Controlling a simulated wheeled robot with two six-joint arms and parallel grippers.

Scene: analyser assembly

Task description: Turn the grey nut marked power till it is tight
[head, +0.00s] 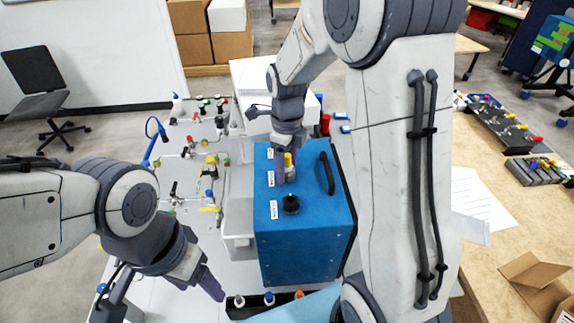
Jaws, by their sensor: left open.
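The blue analyser box (300,240) stands on the light work surface, with white labels (274,210) too small to read along the left of its top. A black knob (291,204) is on the box's top, nearer me. My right gripper (285,168) points down over the far part of the box top, by a small yellow part (289,160). Its fingers hide what is between them, so its grip is unclear. I cannot make out the grey nut; it may be hidden there. My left gripper (207,284) is open, left of the box and apart from it.
A black handle (334,174) stands up on the box's right side. Small fittings and valves (210,165) cover the surface at left. A rack with coloured caps (268,300) lies in front of the box. A wooden table (515,230) with an open carton (537,284) is at right.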

